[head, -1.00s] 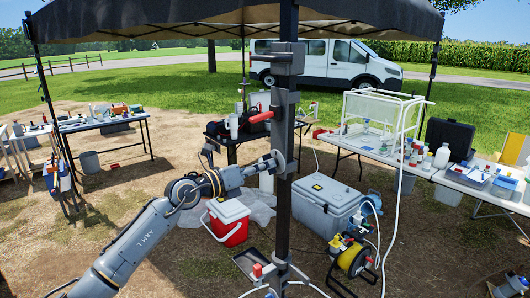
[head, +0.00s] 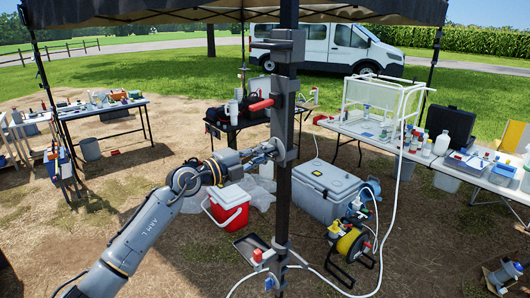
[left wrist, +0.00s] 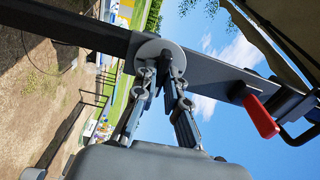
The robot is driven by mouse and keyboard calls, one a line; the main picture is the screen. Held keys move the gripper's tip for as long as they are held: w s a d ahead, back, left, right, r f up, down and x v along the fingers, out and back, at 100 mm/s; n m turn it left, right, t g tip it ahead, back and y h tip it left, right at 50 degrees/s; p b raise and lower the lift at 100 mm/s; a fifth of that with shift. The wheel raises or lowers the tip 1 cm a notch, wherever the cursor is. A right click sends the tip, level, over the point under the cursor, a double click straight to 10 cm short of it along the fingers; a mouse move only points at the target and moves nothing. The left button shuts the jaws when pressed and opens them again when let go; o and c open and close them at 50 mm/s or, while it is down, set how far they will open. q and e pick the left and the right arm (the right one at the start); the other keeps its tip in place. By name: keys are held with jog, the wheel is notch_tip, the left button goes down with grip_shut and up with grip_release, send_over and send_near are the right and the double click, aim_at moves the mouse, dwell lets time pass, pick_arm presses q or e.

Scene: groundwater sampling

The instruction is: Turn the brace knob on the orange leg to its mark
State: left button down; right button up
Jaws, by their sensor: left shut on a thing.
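A dark upright canopy leg (head: 284,210) stands in the middle of the head view; I see no orange on it there. A pale round disc with a dark brace knob (left wrist: 178,62) is on the leg, clear in the left wrist view. My left gripper (head: 268,150) reaches it from the left. In the left wrist view its two fingers (left wrist: 164,76) are shut on the knob, in front of the disc. The disc's mark cannot be made out. My right gripper is not in view.
A red cooler (head: 228,208) and a grey chest (head: 328,192) stand on the ground behind the leg. A yellow hose reel (head: 352,243) is at right, with a white hose running past the leg's foot. A small tray (head: 250,246) is beside the leg low down.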

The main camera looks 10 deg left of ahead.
pick_arm(q)
jog(key=n, duration=1.7)
jog(key=shift+r+n, duration=0.1)
jog(key=shift+n, duration=0.2)
jog(key=c, duration=1.3)
grip_release()
